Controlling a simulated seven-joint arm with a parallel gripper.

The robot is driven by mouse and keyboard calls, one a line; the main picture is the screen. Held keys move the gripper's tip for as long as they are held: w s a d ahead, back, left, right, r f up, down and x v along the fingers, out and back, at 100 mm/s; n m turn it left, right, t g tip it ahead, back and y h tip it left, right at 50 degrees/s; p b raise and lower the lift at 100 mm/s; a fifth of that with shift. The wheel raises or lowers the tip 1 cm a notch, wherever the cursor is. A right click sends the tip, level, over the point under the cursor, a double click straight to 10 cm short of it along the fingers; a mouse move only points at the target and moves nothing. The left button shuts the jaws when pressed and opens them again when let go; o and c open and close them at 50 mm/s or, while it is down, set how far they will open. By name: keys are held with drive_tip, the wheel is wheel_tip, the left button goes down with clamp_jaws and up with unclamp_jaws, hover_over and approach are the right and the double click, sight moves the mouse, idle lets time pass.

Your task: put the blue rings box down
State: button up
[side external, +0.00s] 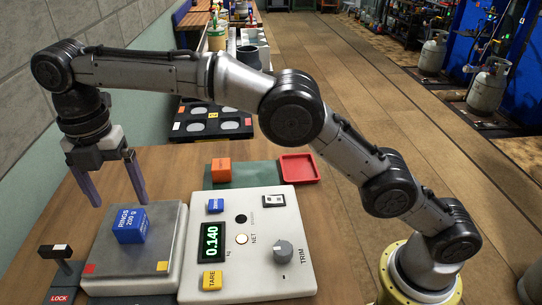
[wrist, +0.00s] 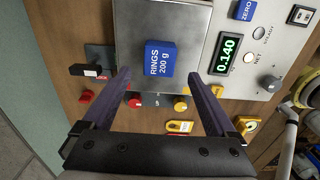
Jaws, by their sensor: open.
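The blue rings box (side external: 131,225), marked "RINGS 200 g", sits upright on the metal weighing plate (side external: 168,253) of the scale. In the wrist view the blue rings box (wrist: 160,58) lies beyond the fingertips, near the middle of the picture. My gripper (side external: 118,202) is above and behind the box in the side view, fingers pointing down and wide apart. In the wrist view my gripper (wrist: 165,78) is open with nothing between its fingers. The box is clear of both fingers. The scale's display (side external: 211,241) reads 0.140.
The control panel (side external: 283,222) with buttons and a TRIM knob stands right of the plate. An orange block (side external: 221,170) and a red tray (side external: 299,168) are behind it on a green mat. A lock lever (side external: 60,270) stands left of the plate. Bare wooden table lies at the left.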

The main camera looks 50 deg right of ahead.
drive_tip(key=s+d+r+m+t, duration=0.1)
drive_tip(key=s+d+r+m, duration=0.25)
drive_tip(key=d, duration=0.35)
drive_tip(key=s+d+r+m+t, duration=0.1)
drive_tip(key=s+d+r+m, duration=0.1)
drive_tip(key=d+r+m, duration=0.4)
drive_tip(key=s+d+r+m, duration=0.1)
drive_tip(key=s+d+m, duration=0.2)
drive_tip(key=d, duration=0.5)
drive_tip(key=s+d+f+m+t, duration=0.1)
drive_tip(key=s+d+f+m, duration=0.2)
drive_tip(key=s, duration=0.4)
drive_tip(key=s+d+f+m+t, duration=0.1)
drive_tip(key=s+d+f+m, duration=0.2)
drive_tip(key=s+d+m, duration=0.2)
drive_tip(key=s+d+f+m+t, duration=0.1)
drive_tip(key=s+d+f+m, duration=0.3)
drive_tip(key=s, duration=0.5)
drive_tip(key=shift+s+d+m+t, duration=0.35)
drive_tip(key=shift+d+m, duration=0.1)
drive_tip(key=shift+m, duration=0.8)
idle(2.1)
drive_tip(key=shift+o, duration=0.4)
